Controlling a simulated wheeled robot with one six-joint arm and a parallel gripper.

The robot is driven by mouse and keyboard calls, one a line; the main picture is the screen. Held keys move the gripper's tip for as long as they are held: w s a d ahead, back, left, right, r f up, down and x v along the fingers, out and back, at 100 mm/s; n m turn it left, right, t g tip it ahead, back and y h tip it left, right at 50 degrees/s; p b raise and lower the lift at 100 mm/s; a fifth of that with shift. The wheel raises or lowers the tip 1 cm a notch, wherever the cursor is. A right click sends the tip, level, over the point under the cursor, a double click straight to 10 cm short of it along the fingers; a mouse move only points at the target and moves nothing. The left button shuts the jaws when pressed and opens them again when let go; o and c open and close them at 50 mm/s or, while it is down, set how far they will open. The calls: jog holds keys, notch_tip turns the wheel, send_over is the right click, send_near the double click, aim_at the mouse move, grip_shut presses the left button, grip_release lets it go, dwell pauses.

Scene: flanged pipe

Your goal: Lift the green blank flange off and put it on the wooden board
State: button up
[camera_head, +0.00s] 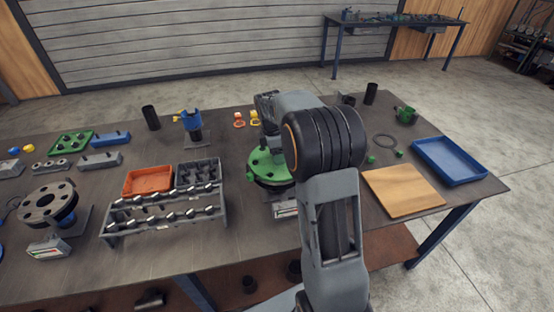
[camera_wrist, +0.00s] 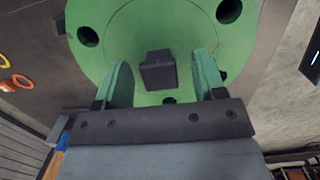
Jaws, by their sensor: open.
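The green blank flange (camera_head: 264,166) sits on the pipe fitting on the bench, partly hidden behind my arm in the head view. In the wrist view the flange (camera_wrist: 190,30) fills the upper middle, with dark bolt holes and a dark square knob (camera_wrist: 159,70) at its centre. My gripper (camera_wrist: 161,72) is open, with one green-padded finger on each side of the knob and gaps between. I cannot tell how far down the fingers reach. The wooden board (camera_head: 403,192) lies bare on the bench, right of my arm.
A blue tray (camera_head: 449,160) lies right of the board. A black ring (camera_head: 390,142), small green parts and a green cup (camera_head: 406,115) are behind it. A bolt rack (camera_head: 165,211) and an orange tray (camera_head: 148,180) stand left of the flange. Another flanged piece (camera_head: 48,203) is far left.

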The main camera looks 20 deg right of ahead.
jog(key=shift+f, duration=0.35)
grip_shut()
dwell(0.4)
jog(key=shift+r, duration=0.1)
